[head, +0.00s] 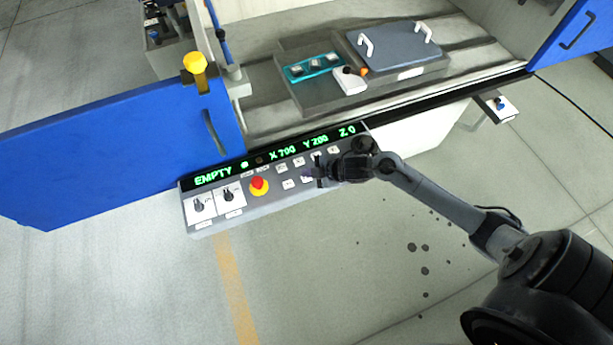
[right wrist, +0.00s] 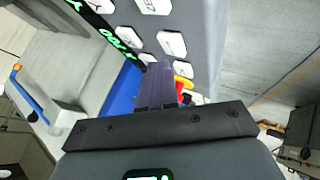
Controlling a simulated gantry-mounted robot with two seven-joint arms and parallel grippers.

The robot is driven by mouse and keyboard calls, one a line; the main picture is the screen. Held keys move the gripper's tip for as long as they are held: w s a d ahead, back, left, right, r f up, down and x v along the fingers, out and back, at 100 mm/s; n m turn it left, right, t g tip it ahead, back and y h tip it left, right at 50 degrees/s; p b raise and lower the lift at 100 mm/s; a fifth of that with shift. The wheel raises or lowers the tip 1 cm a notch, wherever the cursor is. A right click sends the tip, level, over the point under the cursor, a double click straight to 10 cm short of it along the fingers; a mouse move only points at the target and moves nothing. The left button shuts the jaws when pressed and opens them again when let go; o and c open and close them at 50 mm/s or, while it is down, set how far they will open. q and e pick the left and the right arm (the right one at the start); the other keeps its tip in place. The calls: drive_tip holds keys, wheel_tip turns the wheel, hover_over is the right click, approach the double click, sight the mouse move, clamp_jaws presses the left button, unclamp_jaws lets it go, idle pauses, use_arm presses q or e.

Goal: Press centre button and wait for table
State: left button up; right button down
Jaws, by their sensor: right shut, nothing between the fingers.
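The grey control panel (head: 215,215) has white buttons (head: 288,184), a red emergency stop (head: 259,186) on a yellow base and a green-lettered display (head: 213,178) reading EMPTY, X 700, Y 200, Z 0. My right gripper (head: 309,173) is shut and empty over the right part of the button field, hiding some buttons; I cannot tell which is the centre one. In the right wrist view its purple fingers (right wrist: 158,68) are together, beside a white button (right wrist: 172,43); contact cannot be told. The machine table (head: 322,101) carries a dark plate with two white handles. My left gripper is not in view.
Two rotary knobs (head: 198,204) sit at the panel's left end. A blue door (head: 110,150) stands open at left, another blue panel (head: 573,33) at right. A teal tray (head: 313,66) and white block (head: 349,80) lie by the plate.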

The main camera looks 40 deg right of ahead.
drive_tip(key=shift+f, duration=0.35)
drive_tip(key=shift+f, duration=0.15)
idle(0.4)
